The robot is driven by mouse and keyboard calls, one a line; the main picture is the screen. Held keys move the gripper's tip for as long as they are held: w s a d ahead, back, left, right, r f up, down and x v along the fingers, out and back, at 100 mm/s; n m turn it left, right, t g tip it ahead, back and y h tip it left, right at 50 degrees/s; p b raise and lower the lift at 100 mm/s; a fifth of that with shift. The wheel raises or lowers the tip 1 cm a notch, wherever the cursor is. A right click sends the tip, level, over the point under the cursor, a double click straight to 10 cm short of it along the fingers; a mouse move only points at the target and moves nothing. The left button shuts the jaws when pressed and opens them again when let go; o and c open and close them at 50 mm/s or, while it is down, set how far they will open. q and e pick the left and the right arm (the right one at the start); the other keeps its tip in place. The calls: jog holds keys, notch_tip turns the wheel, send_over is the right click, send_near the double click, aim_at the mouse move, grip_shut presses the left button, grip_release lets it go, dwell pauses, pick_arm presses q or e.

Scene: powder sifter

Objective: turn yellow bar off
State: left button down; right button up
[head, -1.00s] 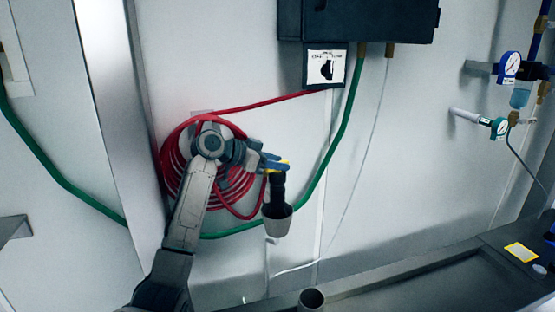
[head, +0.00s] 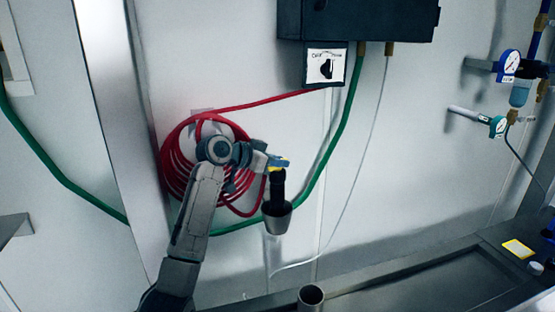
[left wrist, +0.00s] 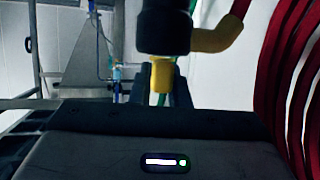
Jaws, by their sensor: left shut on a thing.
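A black valve-like fitting (head: 278,188) hangs at the centre of the head view, with a grey cup-shaped end (head: 277,218) below it. The yellow bar (head: 283,168) shows as a small patch at its top. My left gripper (head: 277,162) reaches it from the left and is shut on it. In the left wrist view the yellow bar (left wrist: 162,74) stands between the dark fingers, under a black body (left wrist: 164,30). A yellow elbow piece (left wrist: 216,36) sticks out to the right there. Most of the bar is hidden.
A coiled red hose (head: 176,170) hangs on the wall behind my left arm. A green hose (head: 341,135) runs down from a dark box (head: 375,20) with a switch (head: 327,68). A metal cup-like pipe (head: 311,297) stands below. Gauges (head: 509,63) are at the right.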

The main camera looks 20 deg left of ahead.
pick_arm(q)
jog(key=shift+n+t+y, duration=0.3)
jog(key=c, duration=1.4)
grip_release()
pick_arm(e)
jog(key=shift+s+r, duration=0.1)
jog(key=shift+a, duration=0.1)
